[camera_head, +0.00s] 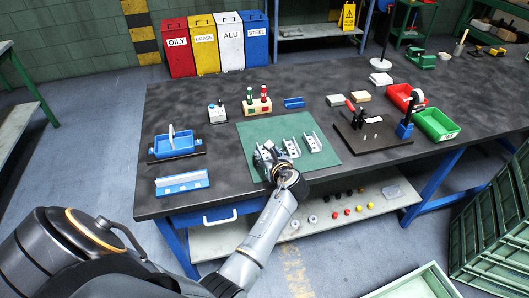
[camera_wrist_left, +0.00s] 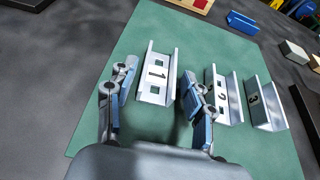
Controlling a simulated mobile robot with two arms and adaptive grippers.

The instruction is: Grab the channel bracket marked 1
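The channel bracket marked 1 (camera_wrist_left: 157,73) is a silver U-shaped part with a square hole, lying on the green mat (camera_head: 250,133). In the left wrist view it lies between the two fingers of my left gripper (camera_wrist_left: 157,82), which are spread apart. I cannot tell whether either finger touches it. In the head view my left gripper (camera_head: 266,158) covers most of that bracket. Two similar brackets marked 2 (camera_wrist_left: 229,98) and 3 (camera_wrist_left: 265,104) lie to its right on the mat. The right finger is close to bracket 2. My right gripper is not in view.
A dark fixture board (camera_head: 375,137) is to the right. A blue bin (camera_head: 176,145) and a blue-white holder (camera_head: 182,183) are to the left.

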